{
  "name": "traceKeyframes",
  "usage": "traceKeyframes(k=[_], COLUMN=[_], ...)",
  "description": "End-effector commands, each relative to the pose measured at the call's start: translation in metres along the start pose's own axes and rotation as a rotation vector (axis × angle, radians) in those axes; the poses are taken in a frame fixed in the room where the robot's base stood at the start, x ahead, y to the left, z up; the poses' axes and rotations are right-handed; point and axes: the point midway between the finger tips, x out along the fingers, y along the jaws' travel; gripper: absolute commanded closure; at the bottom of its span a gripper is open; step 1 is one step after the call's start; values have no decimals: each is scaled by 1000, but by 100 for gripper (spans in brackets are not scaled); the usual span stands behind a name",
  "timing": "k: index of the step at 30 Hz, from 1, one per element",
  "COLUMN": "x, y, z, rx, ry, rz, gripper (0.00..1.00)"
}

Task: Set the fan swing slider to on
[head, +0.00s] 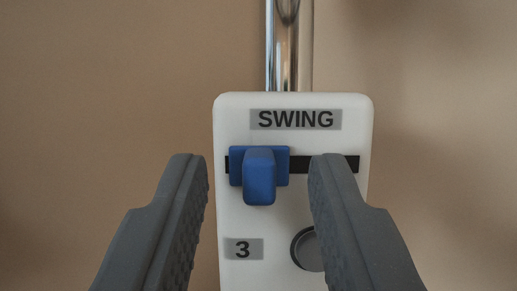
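The fan's white control panel (290,215) faces me in the middle of the head view. The blue swing slider (259,176) sits at the left end of a black horizontal slot (325,164), under the label SWING (296,119). Its knob sticks out toward me. My gripper (259,170) is open, with one dark grey finger on each side of the slider. The left finger is beside the panel's left edge and the right finger covers part of the slot and panel. Neither finger appears to touch the slider. I see no on or off marking.
A shiny metal pole (289,55) rises behind the panel's top. A label 3 (242,249) and a round dark button (306,249), partly hidden by my right finger, are lower on the panel. The brown surface behind is plain, with free room on both sides.

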Motion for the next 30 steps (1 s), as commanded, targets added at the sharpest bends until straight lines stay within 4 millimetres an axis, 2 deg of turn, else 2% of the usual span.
traceKeyframes(k=[15,16,19,30], x=[8,8,8,8], y=[0,0,0,-7], z=[0,0,0,-1], rx=[0,0,0,6], ry=[0,1,0,0], rz=[0,0,0,-16], gripper=[67,73,100,100])
